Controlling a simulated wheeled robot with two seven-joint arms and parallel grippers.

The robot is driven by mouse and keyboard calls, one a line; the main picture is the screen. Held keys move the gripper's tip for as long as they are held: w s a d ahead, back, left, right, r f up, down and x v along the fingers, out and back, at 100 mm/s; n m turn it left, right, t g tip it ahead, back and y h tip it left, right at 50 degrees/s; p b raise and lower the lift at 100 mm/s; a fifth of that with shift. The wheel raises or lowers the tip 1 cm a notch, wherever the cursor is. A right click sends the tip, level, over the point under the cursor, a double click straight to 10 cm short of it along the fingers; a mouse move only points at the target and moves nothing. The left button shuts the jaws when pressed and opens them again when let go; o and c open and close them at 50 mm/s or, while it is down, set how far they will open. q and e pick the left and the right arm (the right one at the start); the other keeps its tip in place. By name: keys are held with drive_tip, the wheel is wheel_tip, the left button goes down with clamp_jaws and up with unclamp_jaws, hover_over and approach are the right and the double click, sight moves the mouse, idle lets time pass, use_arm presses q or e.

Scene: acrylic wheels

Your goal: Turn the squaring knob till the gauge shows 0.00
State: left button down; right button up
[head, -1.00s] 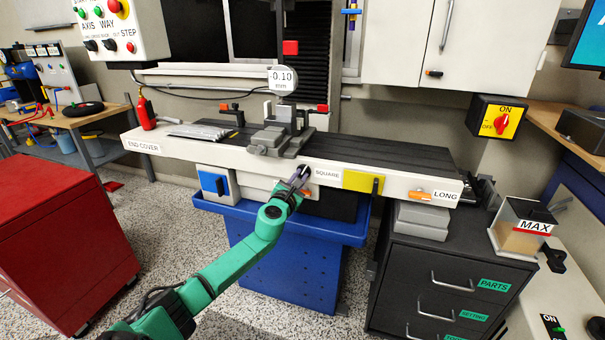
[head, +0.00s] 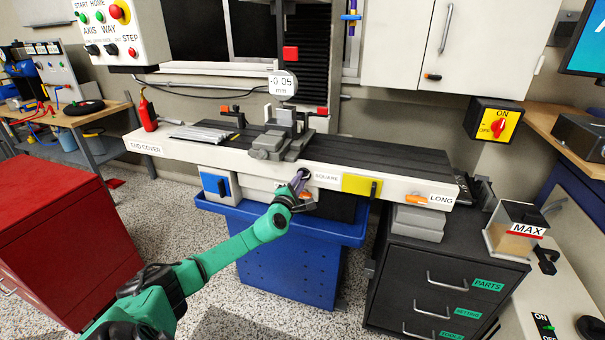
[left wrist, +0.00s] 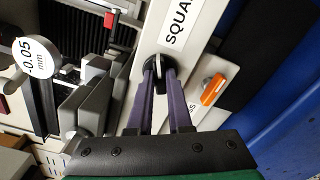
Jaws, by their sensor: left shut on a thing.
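The squaring knob (left wrist: 152,68) is a dark round knob on the white front face of the machine table, by the SQUARE label (left wrist: 177,22). My left gripper (left wrist: 158,78) is shut on it, a finger on each side; the fingers hide part of the knob. In the head view my left gripper (head: 299,183) reaches the table front just left of the SQUARE label (head: 327,177). The round gauge (head: 283,83) above the vise reads -0.05 mm; it also shows tilted in the left wrist view (left wrist: 36,57). My right gripper is not in view.
An orange lever (left wrist: 213,89) sits close beside the knob. A yellow block (head: 362,184) and an orange-handled LONG control (head: 416,198) are further right on the table front. A blue bin (head: 290,265) stands below. A red cabinet (head: 60,235) is at left.

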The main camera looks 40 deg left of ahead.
use_arm(q)
drive_tip(key=shift+f+m, duration=0.1)
drive_tip(key=shift+m, duration=0.4)
drive_tip(key=m+p, duration=0.3)
drive_tip(key=m, duration=0.1)
drive_tip(key=c, duration=0.7)
unclamp_jaws()
